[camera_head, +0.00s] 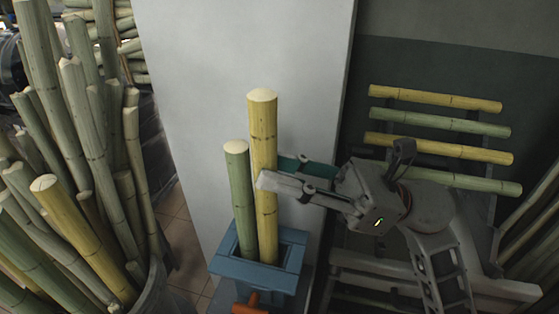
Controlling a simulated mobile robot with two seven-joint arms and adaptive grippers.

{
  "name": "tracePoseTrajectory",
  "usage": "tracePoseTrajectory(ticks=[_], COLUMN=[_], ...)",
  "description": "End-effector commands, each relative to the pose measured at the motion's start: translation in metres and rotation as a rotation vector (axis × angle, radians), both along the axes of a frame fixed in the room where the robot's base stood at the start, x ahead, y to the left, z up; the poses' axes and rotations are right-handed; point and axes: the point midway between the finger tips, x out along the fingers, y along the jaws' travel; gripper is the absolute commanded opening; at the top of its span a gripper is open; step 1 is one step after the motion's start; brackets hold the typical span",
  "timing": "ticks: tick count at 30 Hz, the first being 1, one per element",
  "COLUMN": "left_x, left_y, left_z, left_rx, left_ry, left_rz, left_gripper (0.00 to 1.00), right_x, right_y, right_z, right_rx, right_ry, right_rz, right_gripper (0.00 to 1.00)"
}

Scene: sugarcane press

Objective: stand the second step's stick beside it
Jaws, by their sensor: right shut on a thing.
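A yellow cane stick (263,125) stands upright with its lower end in the opening of a blue holder (240,268). My right gripper (272,174) comes in from the right and is shut on this yellow stick around its middle. A shorter green cane stick (241,195) stands upright in the same opening, just left of the yellow one, with a narrow gap at the top. The bottoms of both sticks are hidden inside the holder. My left gripper is not in view.
A rack on the right holds yellow and green sticks lying across it, the top one yellow (435,98). A bin (150,291) full of leaning canes stands at the left. A pale panel (215,65) rises behind the holder. An orange part (252,305) sits in front.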

Motion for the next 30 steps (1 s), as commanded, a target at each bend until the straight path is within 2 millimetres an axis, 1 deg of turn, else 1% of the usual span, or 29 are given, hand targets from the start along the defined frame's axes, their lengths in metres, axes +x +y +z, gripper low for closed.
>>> tracePoseTrajectory(ticks=[1,4,12,19,30], left_x=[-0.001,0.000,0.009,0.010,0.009], left_y=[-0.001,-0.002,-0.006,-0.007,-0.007], left_z=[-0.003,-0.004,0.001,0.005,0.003], left_rx=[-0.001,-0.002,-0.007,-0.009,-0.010], left_ry=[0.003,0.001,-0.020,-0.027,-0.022], left_rz=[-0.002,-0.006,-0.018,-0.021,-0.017], left_gripper=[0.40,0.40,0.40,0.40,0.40], right_x=[0.000,0.000,0.000,-0.001,-0.001], right_y=[0.000,0.000,0.000,0.000,0.000], right_z=[-0.006,-0.012,-0.025,-0.028,-0.028], right_rx=[0.000,0.000,0.002,0.002,0.001], right_ry=[0.004,0.003,0.000,-0.003,-0.003], right_rz=[0.001,0.001,0.002,0.001,0.001], right_gripper=[0.00,0.00,0.00,0.00,0.00])
